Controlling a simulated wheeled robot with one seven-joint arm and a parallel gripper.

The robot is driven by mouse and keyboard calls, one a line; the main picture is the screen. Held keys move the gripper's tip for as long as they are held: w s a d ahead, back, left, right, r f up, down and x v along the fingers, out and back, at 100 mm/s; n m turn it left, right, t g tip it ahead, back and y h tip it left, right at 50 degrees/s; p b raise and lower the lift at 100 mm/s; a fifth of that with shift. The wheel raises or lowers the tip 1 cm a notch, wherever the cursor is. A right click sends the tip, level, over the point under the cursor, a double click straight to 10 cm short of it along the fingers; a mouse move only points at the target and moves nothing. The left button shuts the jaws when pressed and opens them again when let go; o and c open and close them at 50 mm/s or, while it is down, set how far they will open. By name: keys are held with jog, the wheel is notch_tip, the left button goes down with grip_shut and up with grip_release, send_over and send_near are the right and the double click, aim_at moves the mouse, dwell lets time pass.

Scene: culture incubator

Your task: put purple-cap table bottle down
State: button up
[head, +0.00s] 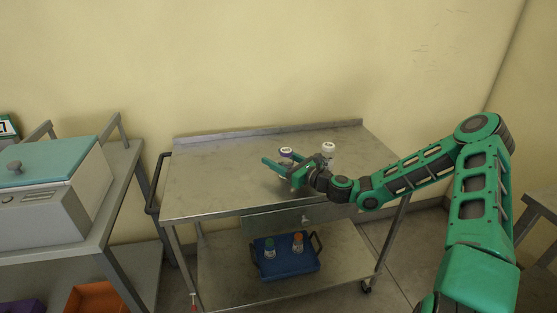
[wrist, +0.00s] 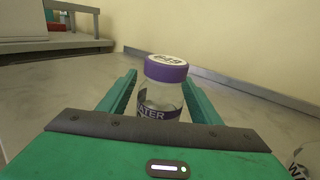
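The purple-cap bottle (head: 286,152) is upright at the steel cart's top (head: 215,180). In the wrist view the clear bottle (wrist: 160,97) shows a purple cap with a white printed top and a dark label reading "WATER". My gripper (head: 281,170) is low over the cart top. In the wrist view its two green fingers (wrist: 160,88) are spread, one on each side of the bottle, with small gaps beside the glass. The bottle's base is hidden behind my gripper, so its contact with the cart top does not show.
A white-capped bottle (head: 328,148) stands close to the right of my gripper. The cart top is clear to the left. A raised lip (head: 270,131) runs along the back. A blue tray (head: 285,266) with two bottles sits on the lower shelf. A teal-lidded box (head: 45,165) stands left.

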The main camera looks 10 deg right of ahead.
aim_at(292, 165)
jog(key=v, duration=1.1)
jog(key=shift+s+d+r, duration=0.1)
jog(key=shift+s+d, duration=0.25)
jog(key=shift+s, duration=0.05)
